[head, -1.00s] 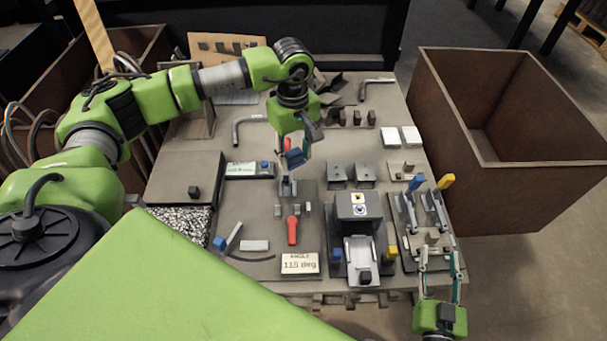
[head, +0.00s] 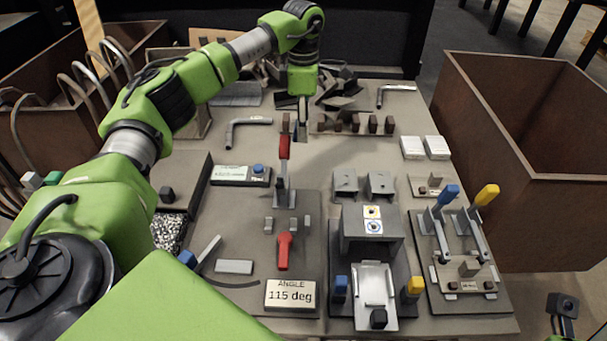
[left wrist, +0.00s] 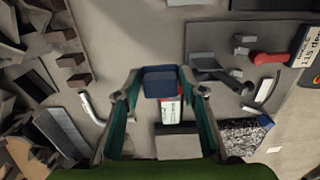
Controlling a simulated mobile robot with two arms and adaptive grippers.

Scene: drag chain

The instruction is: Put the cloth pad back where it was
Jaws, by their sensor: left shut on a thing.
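My left gripper (head: 302,118) is high over the back of the work table, behind the upright red-handled lever. In the left wrist view its teal fingers (left wrist: 163,85) are shut on a small dark blue pad (left wrist: 160,78), which looks like the cloth pad. The pad is held clear of the table, with a white-and-green labelled box (left wrist: 171,110) seen beyond it. In the head view the pad is mostly hidden under the gripper. A dark part of my right wrist (head: 563,304) shows at the lower right corner; its fingers are not clear.
The red-handled lever (head: 284,165) stands in front of the left gripper. A row of brown blocks (head: 355,124) and dark scrap pieces (head: 342,90) lie at the back, with a bent grey pipe (head: 243,125) to the left. A large brown bin (head: 535,210) stands right of the table (head: 310,160).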

